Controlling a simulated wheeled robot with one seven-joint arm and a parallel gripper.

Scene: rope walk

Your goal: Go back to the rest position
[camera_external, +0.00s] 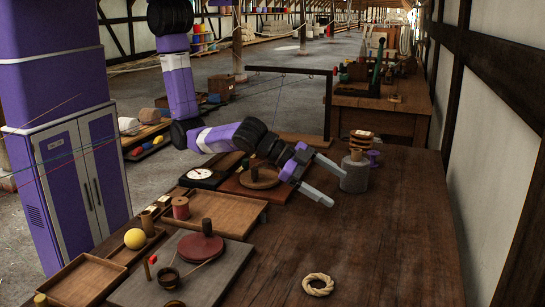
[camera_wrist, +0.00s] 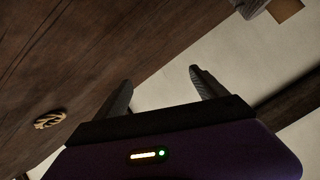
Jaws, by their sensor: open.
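My gripper (camera_external: 322,181) is open and empty above the wooden table (camera_external: 400,215), close to the grey cylinder (camera_external: 355,174). In the wrist view the two fingers of my gripper (camera_wrist: 160,92) stand wide apart with nothing between them. My arm reaches in from the left over the table. I cannot tell from the view whether the fingers touch the cylinder.
A rope ring (camera_external: 318,284) lies at the front of the table; it also shows in the wrist view (camera_wrist: 50,119). The table's right side is clear.

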